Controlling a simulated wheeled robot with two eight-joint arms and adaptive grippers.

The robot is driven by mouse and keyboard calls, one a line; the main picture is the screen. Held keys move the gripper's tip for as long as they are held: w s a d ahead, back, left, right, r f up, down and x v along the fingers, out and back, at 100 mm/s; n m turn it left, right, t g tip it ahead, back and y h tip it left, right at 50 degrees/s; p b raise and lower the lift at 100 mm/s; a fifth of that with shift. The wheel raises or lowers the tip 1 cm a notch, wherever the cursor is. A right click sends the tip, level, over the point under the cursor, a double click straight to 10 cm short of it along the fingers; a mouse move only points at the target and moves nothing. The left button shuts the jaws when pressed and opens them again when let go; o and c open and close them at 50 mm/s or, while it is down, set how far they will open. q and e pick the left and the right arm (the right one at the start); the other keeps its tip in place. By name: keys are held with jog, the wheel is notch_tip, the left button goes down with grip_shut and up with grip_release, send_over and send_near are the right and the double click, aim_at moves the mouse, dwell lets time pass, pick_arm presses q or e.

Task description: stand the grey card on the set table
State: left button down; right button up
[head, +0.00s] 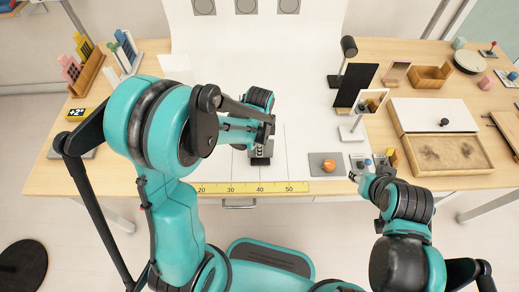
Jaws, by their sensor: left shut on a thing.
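My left gripper (264,140) is over the middle of the white set table (300,110), pointing down. It is shut on a small dark grey piece (261,158) that looks like the grey card; the fingers and arm hide much of it. I cannot tell whether its lower edge touches the white surface. My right gripper (358,178) is low at the table's front edge, right of centre, beside a grey pad with small pieces (361,162). Its fingers are too small to read.
An orange ball (328,165) sits on a dark square pad. A black panel (355,85), a lamp (348,48) and a small mirror stand (352,130) stand to the right. A sand tray (447,154) lies further right. A yellow ruler (250,188) runs along the front edge.

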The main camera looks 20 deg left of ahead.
pick_arm(q)
jog(key=shift+f, duration=0.2)
jog(key=c, duration=1.7)
grip_release()
jog(key=shift+r, duration=0.1)
